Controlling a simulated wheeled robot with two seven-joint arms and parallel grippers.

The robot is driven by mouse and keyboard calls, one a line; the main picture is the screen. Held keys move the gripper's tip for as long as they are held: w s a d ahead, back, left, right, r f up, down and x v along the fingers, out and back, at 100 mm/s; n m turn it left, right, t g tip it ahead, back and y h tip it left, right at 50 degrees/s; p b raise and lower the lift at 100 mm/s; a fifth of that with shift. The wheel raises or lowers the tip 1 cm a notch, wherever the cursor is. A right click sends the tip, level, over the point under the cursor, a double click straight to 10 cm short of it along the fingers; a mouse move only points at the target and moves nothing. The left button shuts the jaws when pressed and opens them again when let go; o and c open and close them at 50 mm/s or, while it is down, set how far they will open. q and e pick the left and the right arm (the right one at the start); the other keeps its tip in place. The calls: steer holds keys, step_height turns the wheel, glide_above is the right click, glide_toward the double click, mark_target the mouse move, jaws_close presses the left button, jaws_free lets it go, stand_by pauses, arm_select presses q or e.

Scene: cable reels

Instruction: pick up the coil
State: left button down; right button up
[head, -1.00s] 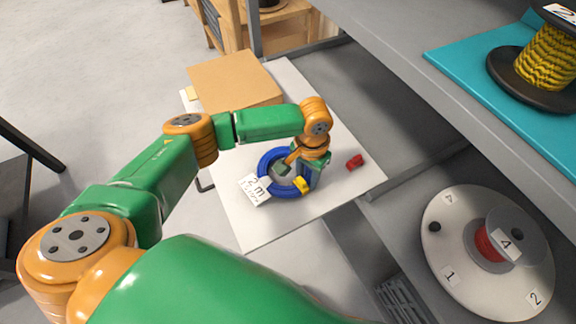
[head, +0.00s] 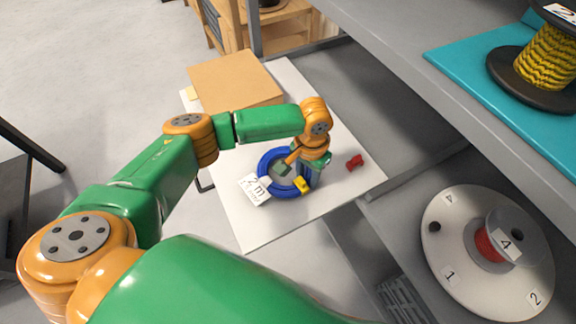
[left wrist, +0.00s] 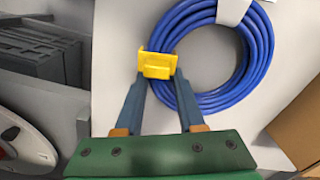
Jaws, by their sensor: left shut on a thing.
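The blue coil (head: 268,162) lies over the white board, with a white tag (head: 254,189) marked 2 m on its near left side. A yellow clip (head: 303,185) sits around its cable at the near right. My left gripper (head: 304,180) reaches down to that side. In the left wrist view, its fingers (left wrist: 159,78) converge on the yellow clip (left wrist: 157,64), shut on the coil (left wrist: 262,50) there. The coil looks flat; I cannot tell whether it touches the board. My right gripper is not in view.
The white board (head: 245,232) also bears a cardboard box (head: 235,80) and a small red object (head: 355,162). At right are a numbered white disc (head: 450,235) with a spool and a grey shelf with a yellow-black reel (head: 548,60). The board's near end is clear.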

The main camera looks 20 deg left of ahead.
arm_select(q)
steer(key=shift+r, duration=0.1)
step_height(320, 180, up, 3)
steer(key=shift+r+p, duration=0.15)
steer(key=shift+p, duration=0.35)
steer(key=s+d+r+p, duration=0.4)
steer(key=s+d+r, duration=0.2)
steer(key=s+r, duration=0.3)
steer(key=shift+s+d+r, duration=0.15)
steer(key=shift+s+r, duration=0.1)
steer(key=shift+s, duration=1.45)
